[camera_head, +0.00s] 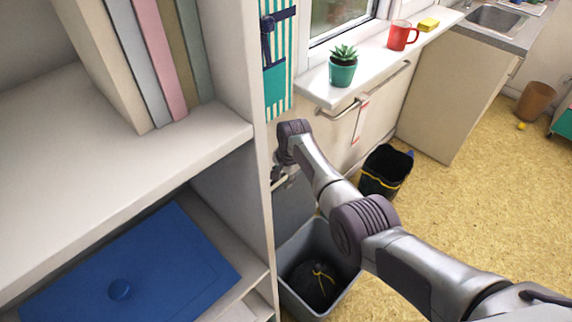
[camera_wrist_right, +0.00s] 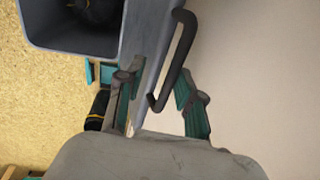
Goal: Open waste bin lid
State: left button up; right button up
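The grey waste bin (camera_head: 345,288) stands on the floor beside the shelf, with a dark bag (camera_head: 312,285) inside. Its grey lid (camera_head: 292,205) is raised steeply at the back, and the bin's mouth is uncovered. In the right wrist view the bin (camera_wrist_right: 60,48) is at top left, and the lid (camera_wrist_right: 150,60) shows nearly edge-on with a dark bar handle (camera_wrist_right: 178,55). My right gripper (camera_wrist_right: 158,82) has its green-padded fingers apart, with part of the lid edge and handle between them. In the head view the right gripper (camera_head: 280,178) is partly hidden by the shelf edge. My left gripper is not seen.
A shelf (camera_head: 215,125) with books and a blue lidded box (camera_head: 150,262) fills the left. A black bin (camera_head: 384,178) stands beyond my right arm. A plant (camera_head: 342,72) and red mug (camera_head: 400,38) stand on the windowsill. Floor to the right is mostly clear.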

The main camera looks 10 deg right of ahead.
notch_tip(320, 180, up, 11)
jog(key=s+d, duration=0.1)
jog(key=shift+s+d+f, duration=0.15)
jog(key=shift+s+d, duration=0.05)
jog(key=shift+s, duration=0.15)
